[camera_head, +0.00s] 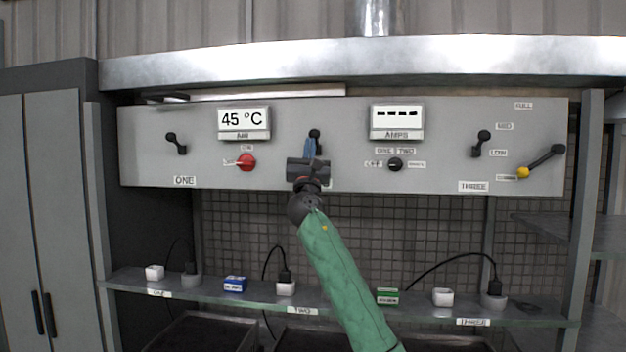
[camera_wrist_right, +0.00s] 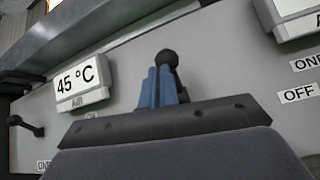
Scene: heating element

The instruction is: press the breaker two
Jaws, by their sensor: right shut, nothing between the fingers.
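Breaker two is a black ball-ended lever (camera_head: 315,133) on the grey panel, between the 45 °C display and the AMPS display. It also shows in the right wrist view (camera_wrist_right: 167,60), just beyond my fingertips. My right gripper (camera_head: 310,148) is in front of the panel with its blue fingers shut and empty. The fingers overlap the lower part of the lever in both views; I cannot tell whether they touch it. The lever's base is hidden behind the fingers. My left gripper is not in view.
Similar levers sit at the left (camera_head: 176,143) and right (camera_head: 481,144) of the panel. A red knob (camera_head: 246,162), a black selector knob (camera_head: 395,164) and a yellow-ended lever (camera_head: 541,162) are on it too. A shelf (camera_head: 340,305) with plugs and small boxes runs below.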

